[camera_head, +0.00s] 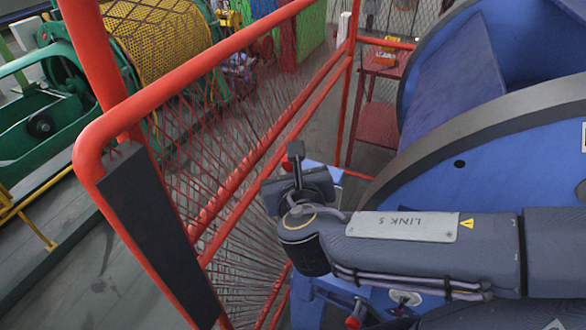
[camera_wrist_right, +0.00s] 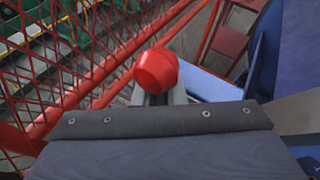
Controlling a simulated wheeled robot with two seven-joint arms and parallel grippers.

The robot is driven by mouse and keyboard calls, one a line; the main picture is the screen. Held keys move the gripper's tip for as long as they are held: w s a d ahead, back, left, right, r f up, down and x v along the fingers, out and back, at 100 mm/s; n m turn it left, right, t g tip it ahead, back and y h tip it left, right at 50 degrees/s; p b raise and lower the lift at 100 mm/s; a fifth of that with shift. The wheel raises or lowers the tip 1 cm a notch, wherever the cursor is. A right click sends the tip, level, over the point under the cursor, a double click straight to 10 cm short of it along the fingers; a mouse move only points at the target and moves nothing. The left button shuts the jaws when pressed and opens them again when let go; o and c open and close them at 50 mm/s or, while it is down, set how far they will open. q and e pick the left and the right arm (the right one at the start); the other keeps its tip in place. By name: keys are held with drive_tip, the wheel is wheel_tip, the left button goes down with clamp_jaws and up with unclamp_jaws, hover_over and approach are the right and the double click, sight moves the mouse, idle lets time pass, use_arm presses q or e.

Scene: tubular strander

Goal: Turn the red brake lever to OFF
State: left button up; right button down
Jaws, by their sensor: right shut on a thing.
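The red brake lever shows as a round red knob (camera_wrist_right: 156,70) in the right wrist view, at the tips of my right gripper (camera_wrist_right: 160,97). My right gripper is shut on the lever just below the knob. In the head view, the gripper (camera_head: 293,160) is beside the blue machine stand, with a little of the red knob (camera_head: 286,166) showing. The lever's shaft and pivot are hidden by my gripper and arm. No OFF marking can be read. My left gripper is not in view.
A red mesh guard fence (camera_head: 205,205) stands close to the left of my right gripper. A large blue reel (camera_head: 480,160) is to the right. A red cart (camera_head: 375,125) stands behind. Green machinery (camera_head: 45,130) lies beyond the fence.

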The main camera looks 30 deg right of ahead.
drive_tip(key=c, duration=1.5)
unclamp_jaws()
drive_tip(key=v, duration=0.8)
drive_tip(key=shift+p, duration=0.45)
